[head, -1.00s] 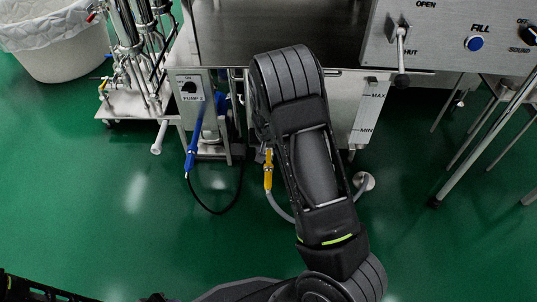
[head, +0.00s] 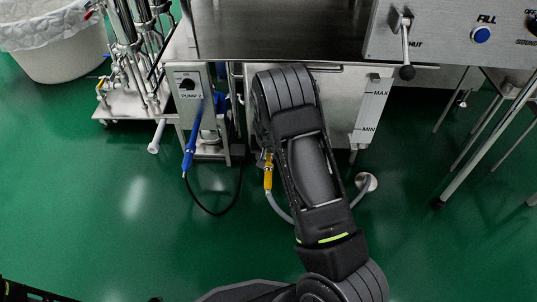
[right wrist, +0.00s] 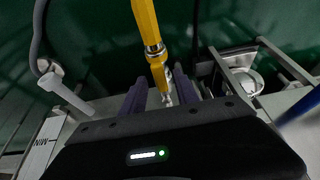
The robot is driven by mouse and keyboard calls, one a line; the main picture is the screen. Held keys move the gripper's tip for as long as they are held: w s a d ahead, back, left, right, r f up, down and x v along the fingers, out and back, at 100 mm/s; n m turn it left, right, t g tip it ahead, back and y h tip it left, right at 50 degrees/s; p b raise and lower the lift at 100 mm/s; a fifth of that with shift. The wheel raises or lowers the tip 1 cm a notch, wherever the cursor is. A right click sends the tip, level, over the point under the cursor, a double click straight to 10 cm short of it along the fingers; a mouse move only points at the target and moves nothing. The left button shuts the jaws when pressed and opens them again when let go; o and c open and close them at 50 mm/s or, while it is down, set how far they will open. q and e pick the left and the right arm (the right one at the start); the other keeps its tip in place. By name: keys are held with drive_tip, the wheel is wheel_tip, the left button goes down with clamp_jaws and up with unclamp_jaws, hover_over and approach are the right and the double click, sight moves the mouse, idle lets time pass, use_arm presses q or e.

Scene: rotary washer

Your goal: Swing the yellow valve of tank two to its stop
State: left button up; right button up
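The yellow valve handle (head: 268,172) hangs below the steel tank at the centre of the head view, just left of my right forearm. It also shows in the right wrist view as a yellow bar (right wrist: 147,22) with a metal fitting at its lower end. My right gripper (right wrist: 162,88) has its two dark fingers apart, one on each side of the lower yellow part and fitting; I see no clear contact. In the head view my right gripper (head: 262,142) is mostly hidden behind my arm. My left arm shows only at the bottom left corner; its gripper is out of view.
A grey hose (head: 278,208) runs down from the yellow valve. A control panel (head: 450,35) is at upper right, a white bin (head: 65,60) at upper left. Green floor is clear in front.

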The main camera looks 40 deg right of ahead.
clamp_jaws()
idle(1.2)
